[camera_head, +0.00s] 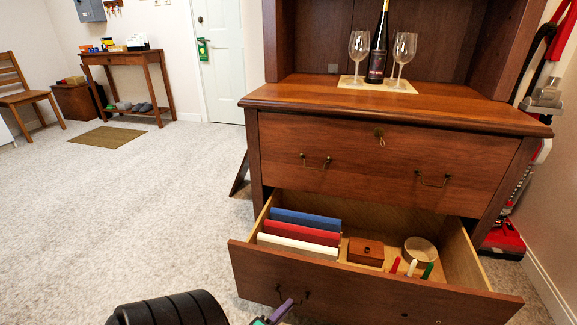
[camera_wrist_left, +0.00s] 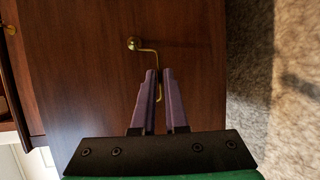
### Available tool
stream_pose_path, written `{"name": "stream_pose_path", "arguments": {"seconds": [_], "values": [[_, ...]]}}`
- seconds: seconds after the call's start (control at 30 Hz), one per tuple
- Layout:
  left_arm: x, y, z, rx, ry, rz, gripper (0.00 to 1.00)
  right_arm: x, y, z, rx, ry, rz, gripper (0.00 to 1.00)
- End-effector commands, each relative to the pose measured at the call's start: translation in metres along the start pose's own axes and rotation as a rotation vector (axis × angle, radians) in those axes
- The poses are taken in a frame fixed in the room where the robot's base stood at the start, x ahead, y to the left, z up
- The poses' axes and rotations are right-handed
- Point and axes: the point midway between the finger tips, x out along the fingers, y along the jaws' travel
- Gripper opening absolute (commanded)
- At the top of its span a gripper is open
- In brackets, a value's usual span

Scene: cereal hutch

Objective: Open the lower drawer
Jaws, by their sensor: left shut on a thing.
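The lower drawer (camera_head: 360,300) of the brown wooden hutch is pulled well out, and its inside is open to view. Its front also fills much of the left wrist view (camera_wrist_left: 85,90). My left gripper (camera_head: 286,305) is at the left part of the drawer front. In the left wrist view, its purple fingers (camera_wrist_left: 159,78) are closed around the brass handle (camera_wrist_left: 147,50) of the drawer. The part of the handle between the fingers is partly hidden. My right gripper is not in view.
Inside the drawer are blue, red and white binders (camera_head: 300,234), a wooden box (camera_head: 366,251), a round container (camera_head: 420,250) and small markers. The upper drawer (camera_head: 380,155) is shut. Carpet (camera_head: 130,220) is clear at left.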

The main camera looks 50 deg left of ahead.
Motion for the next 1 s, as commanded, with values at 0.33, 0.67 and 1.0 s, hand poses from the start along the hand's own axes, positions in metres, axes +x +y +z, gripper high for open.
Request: {"name": "stream_pose_path", "arguments": {"seconds": [0.33,0.67,1.0], "values": [[-0.037,-0.008,0.013,-0.001,0.003,-0.006,0.0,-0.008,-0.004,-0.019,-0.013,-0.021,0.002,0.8],[-0.043,-0.01,0.016,-0.001,0.002,-0.004,0.0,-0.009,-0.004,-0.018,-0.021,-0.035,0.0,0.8],[-0.042,-0.01,0.016,-0.001,0.002,-0.004,0.41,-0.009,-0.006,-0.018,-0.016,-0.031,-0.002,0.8]]}}
